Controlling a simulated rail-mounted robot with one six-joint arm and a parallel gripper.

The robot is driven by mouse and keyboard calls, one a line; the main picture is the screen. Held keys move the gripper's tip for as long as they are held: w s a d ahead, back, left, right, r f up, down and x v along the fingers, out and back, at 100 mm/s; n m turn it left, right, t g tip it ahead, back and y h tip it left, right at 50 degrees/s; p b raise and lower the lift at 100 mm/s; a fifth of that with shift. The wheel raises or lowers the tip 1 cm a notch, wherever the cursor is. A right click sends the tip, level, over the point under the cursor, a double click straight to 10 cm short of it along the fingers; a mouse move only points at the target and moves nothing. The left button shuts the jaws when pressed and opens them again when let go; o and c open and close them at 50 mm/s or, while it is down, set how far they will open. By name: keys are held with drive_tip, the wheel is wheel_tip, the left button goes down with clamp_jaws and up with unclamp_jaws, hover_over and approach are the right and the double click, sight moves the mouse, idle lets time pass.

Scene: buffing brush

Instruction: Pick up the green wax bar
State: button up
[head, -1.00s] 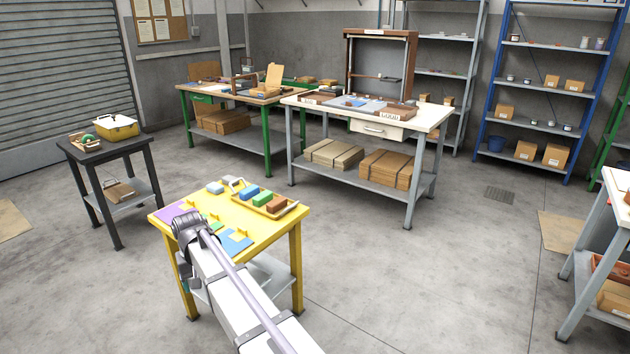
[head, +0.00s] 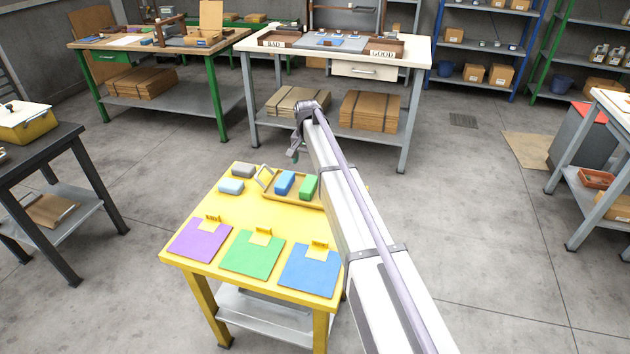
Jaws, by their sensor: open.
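The green wax bar (head: 309,187) lies in a wooden tray (head: 288,201) on the yellow table, beside a blue bar (head: 285,182) on its left. My arm passes just to the right of the green bar and covers the tray's right end. My gripper (head: 294,153) hangs beyond the tray's far side, up and slightly left of the green bar in the picture. It is small in view; it is open, with nothing seen in it.
Purple (head: 201,240), green (head: 252,254) and blue (head: 310,270) mats line the table's near side. A white workbench (head: 335,55) stands behind; open floor lies to the right.

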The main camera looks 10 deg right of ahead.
sight(309, 183)
wheel_tip(309, 183, down, 6)
drive_tip(key=b, duration=0.5)
drive_tip(key=shift+a+b, duration=0.15)
drive_tip(key=shift+b, duration=0.25)
drive_tip(key=f+b, duration=0.5)
drive_tip(key=shift+d+f, duration=0.15)
drive_tip(key=shift+d, duration=0.1)
drive_tip(key=shift+s+r, duration=0.1)
drive_tip(key=shift+r, duration=0.15)
drive_tip(key=c, duration=1.1)
